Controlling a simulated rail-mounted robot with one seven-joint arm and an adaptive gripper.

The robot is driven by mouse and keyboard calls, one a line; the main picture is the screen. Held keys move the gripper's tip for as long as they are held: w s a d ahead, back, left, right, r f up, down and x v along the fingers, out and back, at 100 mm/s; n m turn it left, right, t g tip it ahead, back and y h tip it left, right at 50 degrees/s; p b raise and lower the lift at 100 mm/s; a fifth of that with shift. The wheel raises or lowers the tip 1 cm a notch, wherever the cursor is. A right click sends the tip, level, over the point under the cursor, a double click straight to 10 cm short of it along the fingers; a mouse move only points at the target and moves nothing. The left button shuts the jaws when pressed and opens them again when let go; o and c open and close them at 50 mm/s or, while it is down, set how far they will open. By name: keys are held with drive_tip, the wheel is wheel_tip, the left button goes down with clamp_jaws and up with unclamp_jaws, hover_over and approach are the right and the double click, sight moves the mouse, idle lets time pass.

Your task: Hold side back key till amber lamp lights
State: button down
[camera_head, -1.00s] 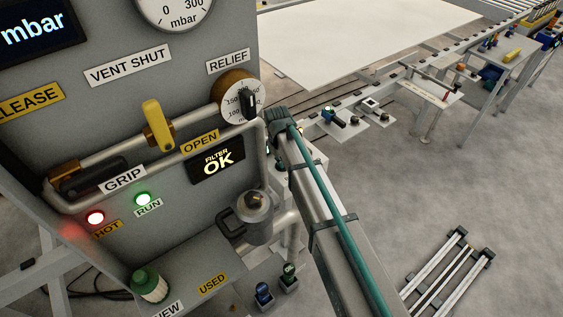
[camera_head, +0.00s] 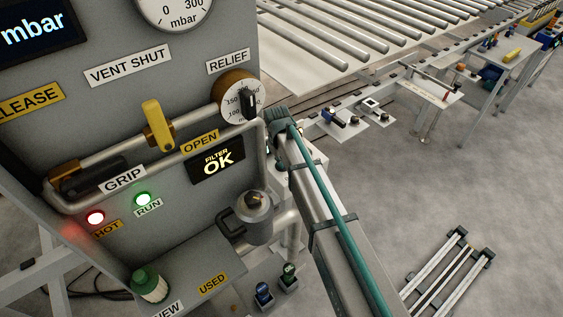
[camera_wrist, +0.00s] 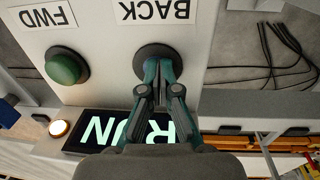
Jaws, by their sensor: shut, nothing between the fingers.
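In the wrist view, which shows the panel upside down, the BACK key (camera_wrist: 153,53) is a dark round button beside its BACK label (camera_wrist: 155,9). My gripper (camera_wrist: 158,66) is shut and empty, with its fingertips over the key and seemingly touching it. The fingers hide most of the key, so how far it is pressed cannot be told. A small round lamp (camera_wrist: 59,129) has an amber rim and a pale, bright centre. It looks lit, though I cannot be sure. In the head view my gripper's fingers are not visible.
A green FWD button (camera_wrist: 63,66) and a lit RUN display (camera_wrist: 110,131) are near my gripper. In the head view, a control cabinet (camera_head: 200,75) stands left of my arm.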

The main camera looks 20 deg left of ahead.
sight(279, 168)
drive_tip(key=shift+s+d+r+p, duration=0.15)
drive_tip(key=shift+p, duration=0.2)
wheel_tip(279, 168, up, 14)
drive_tip(key=b, duration=0.1)
drive_tip(key=shift+s+a+b, duration=0.3)
drive_tip(key=shift+s+a, duration=0.1)
drive_tip(key=shift+f, duration=0.25)
drive_tip(key=d+f+m, duration=0.3)
drive_tip(key=d+f, duration=0.5)
drive_tip(key=d, duration=0.4)
drive_tip(key=s+d+f+m, duration=0.3)
drive_tip(key=s+d+f, duration=0.25)
drive_tip(key=d, duration=0.45)
drive_tip(key=s+d+f+m+g, duration=0.1)
drive_tip(key=s+d+f+m, duration=0.1)
drive_tip(key=s+d+f, duration=0.5)
drive_tip(key=s+d+f+m, duration=0.25)
drive_tip(key=d+f, duration=0.25)
drive_tip(key=d, duration=0.7)
drive_tip(key=s+f+g, duration=0.3)
drive_tip(key=s+f, duration=0.6)
drive_tip(key=s, duration=0.5)
drive_tip(key=s+f+g, duration=0.3)
drive_tip(key=s+f, duration=0.7)
drive_tip(key=s, duration=0.3)
drive_tip(key=shift+s+a+g+b, duration=0.2)
drive_tip(key=shift+s+g+b, duration=0.1)
drive_tip(key=shift+s+g, duration=0.1)
